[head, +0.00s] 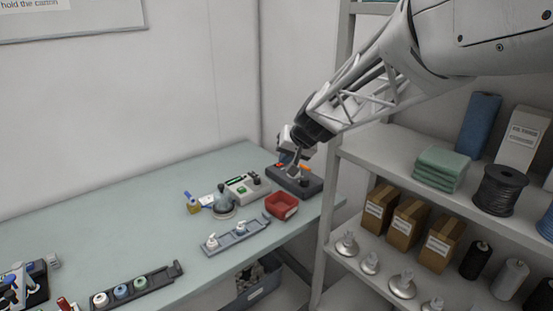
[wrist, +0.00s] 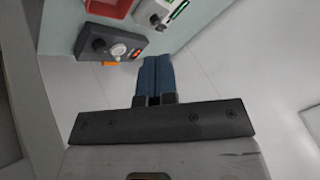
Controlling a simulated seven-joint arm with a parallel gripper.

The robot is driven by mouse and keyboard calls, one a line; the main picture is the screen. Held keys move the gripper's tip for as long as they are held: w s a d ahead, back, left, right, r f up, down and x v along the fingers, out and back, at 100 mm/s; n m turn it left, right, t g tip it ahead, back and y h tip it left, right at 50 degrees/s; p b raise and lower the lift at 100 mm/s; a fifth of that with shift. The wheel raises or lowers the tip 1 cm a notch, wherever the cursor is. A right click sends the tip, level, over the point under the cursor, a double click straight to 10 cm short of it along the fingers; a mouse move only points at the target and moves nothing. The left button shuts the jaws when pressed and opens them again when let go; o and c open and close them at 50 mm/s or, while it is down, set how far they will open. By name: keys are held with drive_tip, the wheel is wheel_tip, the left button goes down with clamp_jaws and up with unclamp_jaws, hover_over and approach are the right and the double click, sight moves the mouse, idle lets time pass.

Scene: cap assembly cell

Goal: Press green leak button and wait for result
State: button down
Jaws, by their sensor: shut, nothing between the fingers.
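A pale tester box (head: 247,186) with a green patch on its front stands at the back of the bench; it also shows in part in the wrist view (wrist: 176,12). I cannot read any label on the green patch. My gripper (head: 291,166) is shut and empty, its blue fingers (wrist: 155,62) together. In the head view it is over a dark grey box (head: 312,188) to the right of the tester. In the wrist view this dark box (wrist: 122,42), with a pale knob and a red patch, is left of the fingertips. I cannot tell whether the fingers touch anything.
A red bin (head: 281,205) stands in front of the dark box. A flask-like bottle (head: 223,203) is beside the tester, and a grey rack (head: 236,238) with white caps is in front. A loaded shelf (head: 362,150) closes off the right. The left bench (head: 90,235) is largely clear.

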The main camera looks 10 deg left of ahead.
drive_tip(key=w+a+f+y, duration=0.1)
drive_tip(key=w+a+f, duration=0.3)
drive_tip(key=w+a, duration=0.45)
drive_tip(key=t, duration=0.1)
hover_over(243, 189)
wheel_tip(243, 189, down, 6)
drive_tip(key=shift+w+f+y, duration=0.2)
drive_tip(key=shift+y, duration=0.1)
drive_tip(key=shift+f, duration=0.2)
drive_tip(key=shift+f, duration=4.2)
drive_tip(key=shift+f, duration=0.9)
drive_tip(key=shift+r, duration=0.8)
drive_tip(key=shift+r, duration=0.1)
